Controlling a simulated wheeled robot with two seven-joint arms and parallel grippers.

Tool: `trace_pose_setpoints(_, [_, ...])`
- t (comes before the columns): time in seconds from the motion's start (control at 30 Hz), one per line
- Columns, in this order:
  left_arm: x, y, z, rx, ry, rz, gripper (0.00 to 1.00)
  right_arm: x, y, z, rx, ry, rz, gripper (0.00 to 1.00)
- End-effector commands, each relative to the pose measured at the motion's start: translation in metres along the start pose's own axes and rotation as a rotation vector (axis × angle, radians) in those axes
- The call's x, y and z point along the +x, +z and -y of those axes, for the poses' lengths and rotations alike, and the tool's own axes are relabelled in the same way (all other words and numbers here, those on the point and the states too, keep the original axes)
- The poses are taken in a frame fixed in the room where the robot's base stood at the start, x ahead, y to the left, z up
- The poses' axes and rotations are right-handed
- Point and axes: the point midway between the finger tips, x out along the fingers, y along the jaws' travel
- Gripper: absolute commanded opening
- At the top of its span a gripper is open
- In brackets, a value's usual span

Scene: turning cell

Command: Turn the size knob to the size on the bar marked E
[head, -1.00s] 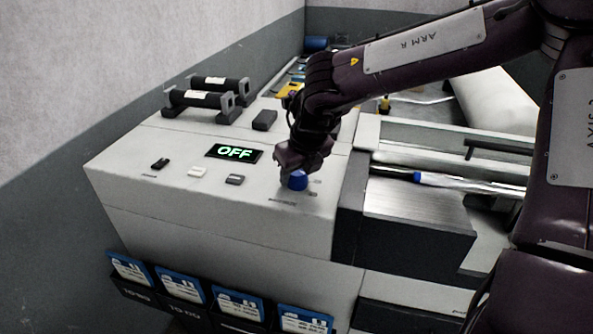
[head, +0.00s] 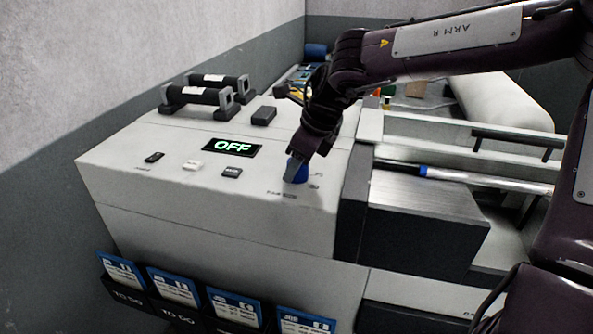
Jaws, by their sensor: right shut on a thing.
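The blue size knob (head: 298,171) stands on the sloped top of the pale machine, near its right edge. My right gripper (head: 297,165) reaches down over it from the upper right and is shut on it, hiding part of it. The small markings around the knob are too small to read. A metal bar with a blue band (head: 425,172) lies in the channel to the right of the knob. No letter E can be read on it. My left gripper is not in view.
A display reading OFF (head: 232,147) and several small switches (head: 194,165) sit left of the knob. Two black rollers (head: 205,90) stand on the machine's back left. Blue-topped cards (head: 235,306) stand in dark holders along the front.

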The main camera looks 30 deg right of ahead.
Motion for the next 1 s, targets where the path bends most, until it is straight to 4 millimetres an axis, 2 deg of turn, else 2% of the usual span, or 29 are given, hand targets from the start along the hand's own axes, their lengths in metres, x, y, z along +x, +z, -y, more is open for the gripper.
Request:
trace_pose_setpoints(0.2, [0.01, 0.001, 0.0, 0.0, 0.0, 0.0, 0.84, 0.001, -0.001, 0.001, -0.17, 0.067, 0.007, 0.2])
trace_pose_setpoints(0.5, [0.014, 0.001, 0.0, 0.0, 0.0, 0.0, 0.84, 0.0, 0.0, 0.001, -0.332, 0.133, 0.014, 0.2])
trace_pose_setpoints(1.0, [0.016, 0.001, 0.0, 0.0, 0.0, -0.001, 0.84, -0.001, 0.0, 0.0, -0.403, 0.163, 0.017, 0.2])
